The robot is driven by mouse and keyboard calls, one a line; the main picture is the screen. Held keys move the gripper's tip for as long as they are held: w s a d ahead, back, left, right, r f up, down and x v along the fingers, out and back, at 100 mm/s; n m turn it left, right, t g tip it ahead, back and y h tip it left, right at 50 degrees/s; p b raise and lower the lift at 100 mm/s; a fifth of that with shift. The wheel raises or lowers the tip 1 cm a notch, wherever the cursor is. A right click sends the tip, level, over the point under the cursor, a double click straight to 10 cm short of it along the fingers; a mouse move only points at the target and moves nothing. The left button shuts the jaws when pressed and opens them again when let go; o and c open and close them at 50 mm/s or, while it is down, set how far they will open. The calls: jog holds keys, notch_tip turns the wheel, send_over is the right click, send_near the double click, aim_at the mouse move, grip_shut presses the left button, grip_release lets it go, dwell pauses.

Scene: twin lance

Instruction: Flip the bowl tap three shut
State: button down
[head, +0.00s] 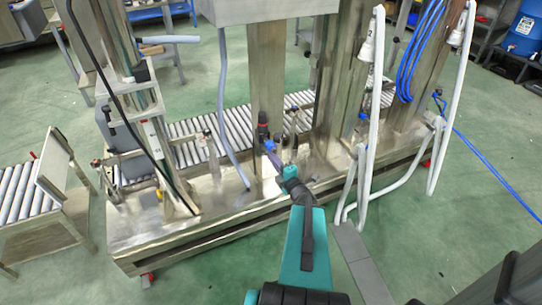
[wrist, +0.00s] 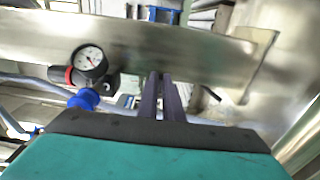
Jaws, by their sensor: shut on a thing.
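My gripper (head: 271,158) reaches to the foot of the middle steel column in the head view, close beside a small blue part (head: 269,145). In the wrist view the two dark fingers of my gripper (wrist: 164,78) point away from me, nearly together. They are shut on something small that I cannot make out. To their left in the wrist view is a round white-faced gauge (wrist: 90,62) with a red-ringed black body and a blue part (wrist: 84,99) below it. I cannot clearly pick out the bowl tap or its lever position.
The steel column (head: 267,80) stands right behind my gripper on a metal base (head: 130,235). A roller conveyor (head: 235,122) runs behind. White hoses (head: 368,130) hang at the right, and a grey hose (head: 224,110) hangs at the left.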

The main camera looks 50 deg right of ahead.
aim_at(266, 154)
jog(key=shift+a+r+m+g+h+p, duration=0.4)
jog(key=shift+m+h+p, duration=0.3)
jog(key=shift+h+p, duration=0.55)
jog(key=shift+w+a+f+m+g+h+p, duration=0.1)
jog(key=shift+a+m+g+h+p, duration=0.5)
jog(key=shift+m+h+p, duration=0.45)
jog(key=shift+w+a+m+g+h+p, duration=0.15)
jog(key=shift+a+m+g+h+p, duration=0.15)
jog(key=shift+m+g+h, duration=0.4)
jog(key=shift+w+a+m+g+h+p, duration=0.1)
jog(key=shift+a+m+g+h+p, duration=0.15)
jog(key=shift+m+g+h, duration=0.4)
jog(key=m+g+h+p, duration=0.1)
jog(key=p, duration=0.1)
jog(key=w+a+m+g+h+p, duration=0.1)
jog(key=g+h, duration=0.1)
jog(key=shift+g+p, duration=0.25)
jog(key=shift+p, duration=0.15)
jog(key=shift+a+f+m+g+h+p, duration=0.15)
jog(key=shift+a+m+g+h+p, duration=0.1)
jog(key=shift+m+g+p, duration=0.65)
